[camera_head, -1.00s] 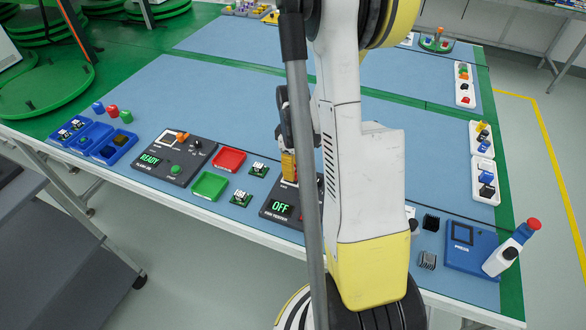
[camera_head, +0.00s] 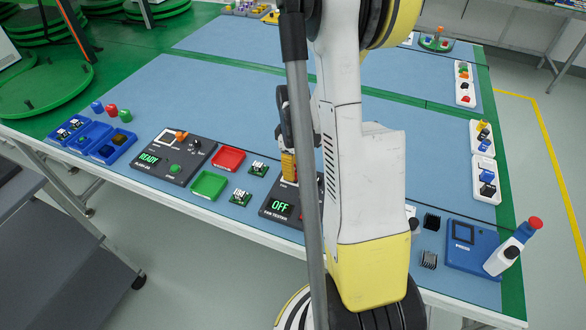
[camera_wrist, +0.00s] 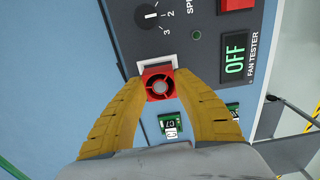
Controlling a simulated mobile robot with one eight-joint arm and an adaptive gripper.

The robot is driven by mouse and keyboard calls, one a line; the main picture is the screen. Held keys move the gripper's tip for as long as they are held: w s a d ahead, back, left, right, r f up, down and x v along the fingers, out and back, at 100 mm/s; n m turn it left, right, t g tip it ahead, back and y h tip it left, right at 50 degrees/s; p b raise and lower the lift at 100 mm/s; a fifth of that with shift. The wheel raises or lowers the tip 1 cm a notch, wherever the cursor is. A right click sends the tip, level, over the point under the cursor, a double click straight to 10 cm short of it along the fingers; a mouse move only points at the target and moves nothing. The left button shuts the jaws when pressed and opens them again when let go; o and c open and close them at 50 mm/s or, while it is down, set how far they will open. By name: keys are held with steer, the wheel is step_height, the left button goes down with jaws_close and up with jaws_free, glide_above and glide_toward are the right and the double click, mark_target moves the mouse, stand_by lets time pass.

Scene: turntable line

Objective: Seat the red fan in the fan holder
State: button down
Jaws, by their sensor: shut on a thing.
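The red fan (camera_wrist: 159,86) is between the tips of my gripper (camera_wrist: 160,88) in the wrist view, its round face towards the camera. The gripper's two yellow fingers are shut on its sides. The fan holder (camera_wrist: 157,63) is a pale bracket at the edge of the dark fan tester (camera_wrist: 205,40). The fan overlaps the holder's near side; I cannot tell whether it is inside or just above it. In the head view my gripper (camera_head: 289,165) is at the back of the fan tester (camera_head: 268,210), partly hidden by my arm. The tester display reads OFF.
A dial (camera_wrist: 150,14) and a red switch (camera_wrist: 237,4) are on the tester. Green boards (camera_head: 240,196) and red (camera_head: 228,158) and green (camera_head: 209,184) trays lie to its left. A blue press (camera_head: 470,245) stands at the right.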

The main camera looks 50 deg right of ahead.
steer(key=shift+f+b, duration=0.45)
steer(key=shift+f, duration=0.15)
steer(key=c, duration=1)
jaws_free()
step_height(320, 180, up, 12)
steer(key=shift+r, duration=0.1)
